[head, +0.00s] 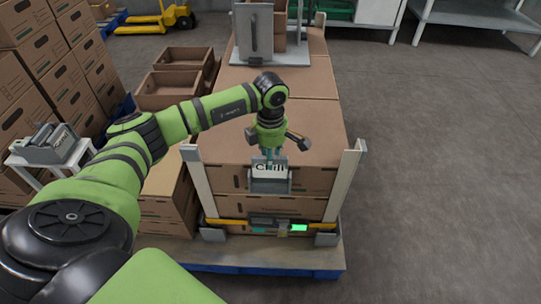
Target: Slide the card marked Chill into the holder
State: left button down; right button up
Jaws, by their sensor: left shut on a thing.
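The white card marked Chill (263,169) is upright near the middle of the head view, its dark lettering partly legible. My left gripper (269,156) is above it, pointing down and shut on its top edge. The grey holder (269,186) is at the front of the stacked cartons, directly below the card. The card's lower part is hidden at the holder's front plate; I cannot tell how deep it sits. My right gripper is not in view.
Brown cartons (310,181) are stacked on a blue pallet (262,270), with pale corner posts (347,181) at the front. Open boxes (168,91) and a small white stand (61,158) are to the left. The grey floor at right is clear.

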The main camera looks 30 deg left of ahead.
pick_arm(q)
jog(key=shift+f+b, duration=0.9)
jog(key=shift+f, duration=0.5)
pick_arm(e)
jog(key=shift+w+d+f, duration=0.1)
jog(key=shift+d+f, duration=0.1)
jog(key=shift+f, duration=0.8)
pick_arm(q)
jog(key=shift+f, duration=0.15)
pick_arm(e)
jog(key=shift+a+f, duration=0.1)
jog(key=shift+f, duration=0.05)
pick_arm(q)
jog(key=shift+f+b, duration=0.85)
jog(key=shift+b, duration=0.1)
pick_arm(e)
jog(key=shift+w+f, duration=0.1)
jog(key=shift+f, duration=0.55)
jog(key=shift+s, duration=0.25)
